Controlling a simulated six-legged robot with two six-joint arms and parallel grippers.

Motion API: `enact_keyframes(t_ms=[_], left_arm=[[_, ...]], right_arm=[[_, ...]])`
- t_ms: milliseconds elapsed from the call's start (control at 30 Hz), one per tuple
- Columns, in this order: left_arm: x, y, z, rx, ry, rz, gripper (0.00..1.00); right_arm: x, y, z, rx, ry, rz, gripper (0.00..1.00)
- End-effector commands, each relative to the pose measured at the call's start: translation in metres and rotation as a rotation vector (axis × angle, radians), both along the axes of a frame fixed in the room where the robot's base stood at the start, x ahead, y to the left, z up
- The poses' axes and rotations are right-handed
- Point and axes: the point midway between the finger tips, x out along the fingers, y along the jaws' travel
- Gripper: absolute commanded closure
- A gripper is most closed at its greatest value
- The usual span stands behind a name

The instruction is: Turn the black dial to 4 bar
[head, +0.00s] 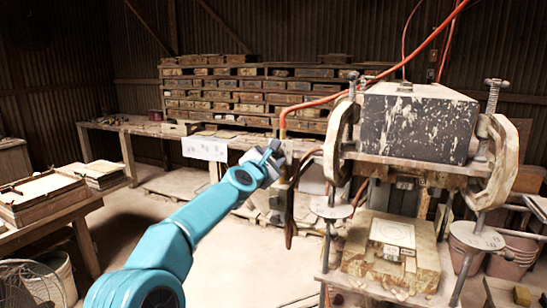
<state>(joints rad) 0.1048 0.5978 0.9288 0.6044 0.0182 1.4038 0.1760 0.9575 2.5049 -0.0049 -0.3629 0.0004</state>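My teal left arm reaches up from the bottom of the head view. Its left gripper (272,158) is at a slim upright fitting (284,134) where the orange hose comes down, left of the press (415,125). The fingers are small and overlap the fitting in the picture. I cannot tell whether they touch it or how far apart they are. I cannot make out the black dial; it may be hidden by the gripper or too small to see. No scale or pressure reading is legible. My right gripper is not in view.
The press has a heavy dark block on top and a pale mould (388,240) below. An orange hose (345,94) arches over to the fitting. Stacked bricks (240,98) fill a rack behind. A wooden table (40,228) stands left.

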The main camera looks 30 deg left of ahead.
Motion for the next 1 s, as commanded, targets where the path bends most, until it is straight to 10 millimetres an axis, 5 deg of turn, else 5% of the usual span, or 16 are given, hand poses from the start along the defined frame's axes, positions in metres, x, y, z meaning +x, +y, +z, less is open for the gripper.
enact_keyframes(t_ms=[467, 1000], left_arm=[[-0.001, -0.001, 0.006, 0.113, -0.007, 0.002, 0.97], [-0.001, -0.001, 0.007, 0.598, 0.019, 0.006, 0.97]], right_arm=[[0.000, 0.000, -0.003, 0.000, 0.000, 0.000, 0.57], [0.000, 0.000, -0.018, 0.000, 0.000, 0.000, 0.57]])
